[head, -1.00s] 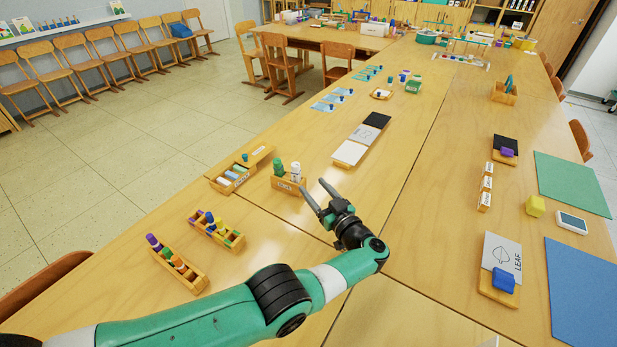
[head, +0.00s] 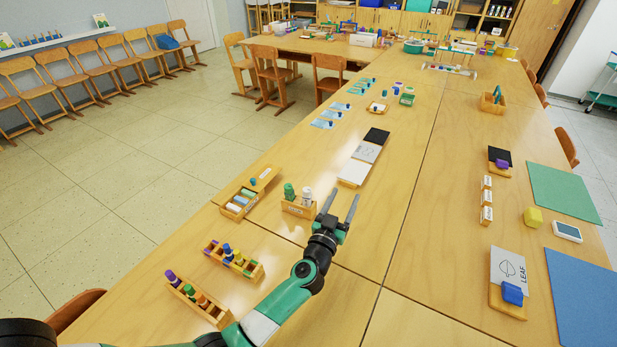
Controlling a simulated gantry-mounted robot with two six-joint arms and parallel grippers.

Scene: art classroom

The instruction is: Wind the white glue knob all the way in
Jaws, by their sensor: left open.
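A white glue stick (head: 306,197) stands upright beside a green one (head: 289,191) in a small labelled wooden holder (head: 298,210) on the table. Its knob is too small to make out. My left gripper (head: 340,204) is open and empty, just right of the holder, with its fingers pointing away toward the back of the table. It does not visibly touch the white glue stick. My right gripper is not in view.
A wooden box of chalk-like pieces (head: 239,204) stands left of the holder. Racks of coloured pieces (head: 232,262) and markers (head: 198,300) are nearer. White and black cards (head: 354,172) lie behind.

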